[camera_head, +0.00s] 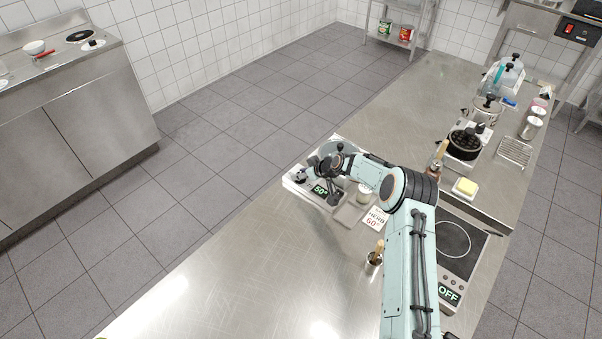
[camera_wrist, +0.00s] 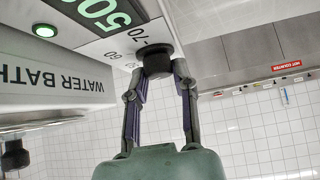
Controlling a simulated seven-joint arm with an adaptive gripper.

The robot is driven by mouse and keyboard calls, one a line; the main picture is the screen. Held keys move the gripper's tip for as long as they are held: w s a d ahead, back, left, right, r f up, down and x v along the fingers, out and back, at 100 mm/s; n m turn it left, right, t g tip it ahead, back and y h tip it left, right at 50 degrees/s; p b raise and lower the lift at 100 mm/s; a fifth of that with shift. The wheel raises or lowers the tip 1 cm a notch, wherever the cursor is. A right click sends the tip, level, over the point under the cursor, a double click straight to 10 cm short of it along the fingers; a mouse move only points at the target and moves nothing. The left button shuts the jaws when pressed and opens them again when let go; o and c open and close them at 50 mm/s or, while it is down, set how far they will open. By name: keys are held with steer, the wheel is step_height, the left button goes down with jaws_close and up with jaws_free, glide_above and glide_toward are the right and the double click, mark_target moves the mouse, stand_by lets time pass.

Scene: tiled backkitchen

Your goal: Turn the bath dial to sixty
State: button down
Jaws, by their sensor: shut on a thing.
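The water bath (camera_head: 352,212) stands at the counter's far left edge, with a green display (camera_head: 320,190) that reads 50°. In the wrist view the display (camera_wrist: 105,13) also shows 50, upside down. The black dial (camera_wrist: 157,60) has scale marks 60 and 70 beside it on the white panel. My gripper (camera_head: 304,175) reaches the bath's left end in the head view. In the wrist view my gripper (camera_wrist: 158,75) has one finger on each side of the dial and is shut on it. The dial's pointer is hidden.
A card reading HERB 60° (camera_head: 376,218) stands right of the bath. A pot holding a wooden-handled tool (camera_head: 374,258) is nearby. A hob (camera_head: 458,250) showing OFF is at the right. The front left counter (camera_head: 235,265) is clear.

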steer(key=m+t+h, duration=0.1)
steer(key=m+h, duration=0.1)
steer(key=m, duration=0.1)
steer(key=m+t+h, duration=0.1)
steer(key=m+h, duration=0.1)
steer(key=m, duration=0.1)
steer(key=shift+s+a+h, duration=0.1)
steer(key=shift+a+h, duration=0.1)
steer(key=shift+h, duration=0.1)
steer(key=m+h, duration=0.3)
steer(key=m, duration=0.2)
steer(key=shift+h, duration=0.4)
steer(key=shift+m, duration=0.4)
steer(key=c, duration=0.9)
jaws_free()
steer(key=shift+o, duration=0.2)
